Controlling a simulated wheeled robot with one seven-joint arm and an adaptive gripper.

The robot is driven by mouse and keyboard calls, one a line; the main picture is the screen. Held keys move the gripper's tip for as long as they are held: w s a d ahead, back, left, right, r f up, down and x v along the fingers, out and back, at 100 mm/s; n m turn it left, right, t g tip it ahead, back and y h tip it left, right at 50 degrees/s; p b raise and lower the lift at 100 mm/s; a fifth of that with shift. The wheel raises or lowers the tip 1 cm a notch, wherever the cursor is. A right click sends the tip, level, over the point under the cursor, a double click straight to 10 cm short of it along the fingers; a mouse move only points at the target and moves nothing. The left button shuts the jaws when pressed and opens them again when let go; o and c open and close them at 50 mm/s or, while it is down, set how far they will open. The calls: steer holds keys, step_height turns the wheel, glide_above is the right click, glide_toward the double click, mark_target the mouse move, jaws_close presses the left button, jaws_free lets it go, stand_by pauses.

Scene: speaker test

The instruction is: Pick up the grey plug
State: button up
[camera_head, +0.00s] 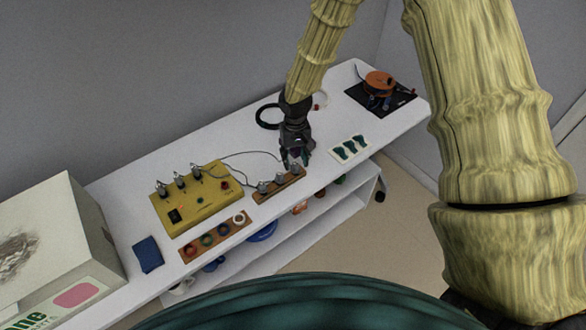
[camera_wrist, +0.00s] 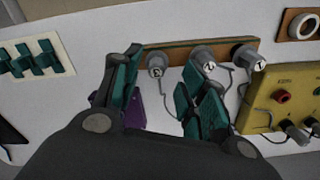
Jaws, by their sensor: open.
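Several grey plugs stand on a wooden strip (camera_head: 264,199), which also shows in the wrist view (camera_wrist: 180,46). In the wrist view the grey plugs are marked 3 (camera_wrist: 156,64), 2 (camera_wrist: 203,58) and 1 (camera_wrist: 245,55). My gripper (camera_head: 297,162) is open at the strip's right end in the head view. In the wrist view my gripper (camera_wrist: 162,63) has its fingertips apart, with plug 3 showing between them. I cannot tell whether a finger touches it. The right finger appears close to plug 2. Other grey plugs (camera_head: 180,180) stand on the yellow box (camera_head: 205,205).
A thin cable arches behind the strip. Dark green clips (camera_head: 350,147) lie on a white card right of my gripper. A wooden board with coloured rings (camera_head: 208,240), a blue cloth (camera_head: 147,254), a large box (camera_head: 60,240) and an orange reel (camera_head: 379,82) share the white bench (camera_head: 140,205).

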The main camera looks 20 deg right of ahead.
mark_target(296, 163)
steer(key=shift+w+d+f+p, duration=0.1)
steer(key=shift+f+p, duration=0.3)
steer(key=shift+f, duration=0.35)
steer(key=shift+w+d+f+p, duration=0.1)
steer(key=shift+f+p, duration=0.3)
steer(key=shift+f, duration=1.3)
steer(key=c, duration=0.7)
